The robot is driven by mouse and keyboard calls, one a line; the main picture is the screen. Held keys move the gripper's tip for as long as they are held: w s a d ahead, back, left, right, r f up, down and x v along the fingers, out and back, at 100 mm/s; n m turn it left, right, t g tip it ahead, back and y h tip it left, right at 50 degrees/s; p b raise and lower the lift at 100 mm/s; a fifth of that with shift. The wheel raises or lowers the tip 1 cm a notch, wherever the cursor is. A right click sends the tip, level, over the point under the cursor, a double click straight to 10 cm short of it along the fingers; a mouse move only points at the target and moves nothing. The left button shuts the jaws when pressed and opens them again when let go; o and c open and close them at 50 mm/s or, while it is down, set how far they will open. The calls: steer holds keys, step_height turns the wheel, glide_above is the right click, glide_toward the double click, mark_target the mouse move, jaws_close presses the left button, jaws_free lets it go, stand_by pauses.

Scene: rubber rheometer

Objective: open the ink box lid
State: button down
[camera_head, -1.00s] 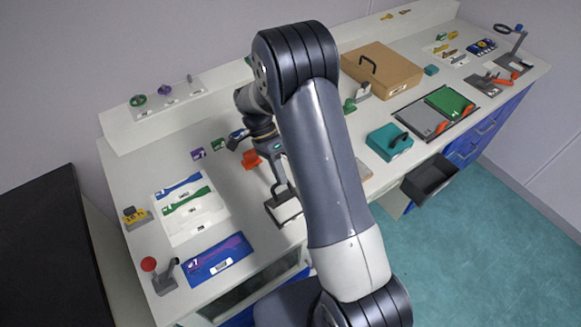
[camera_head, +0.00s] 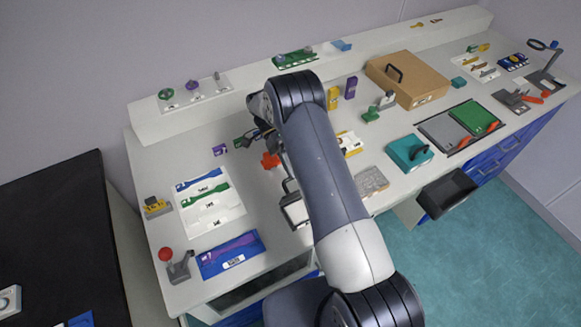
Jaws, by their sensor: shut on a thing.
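A small box with a pale top and dark edge (camera_head: 296,213) stands near the front edge of the bench, partly hidden behind my arm. I take it to be the ink box, but no label on it is readable. My gripper (camera_head: 290,187) points down at its top, with dark finger-like parts meeting it there. My gripper is shut on what looks like the lid or its handle; the contact is small and partly covered by my forearm. I cannot tell whether the lid is raised.
An orange-red part (camera_head: 270,160) stands just behind the box. White sample trays (camera_head: 212,212) and a blue card (camera_head: 230,254) lie to the left. A black bin (camera_head: 447,193) is at the front edge.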

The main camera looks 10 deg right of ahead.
stand_by(0.3)
steer(key=c, duration=1.5)
jaws_free()
steer(key=shift+s, duration=0.1)
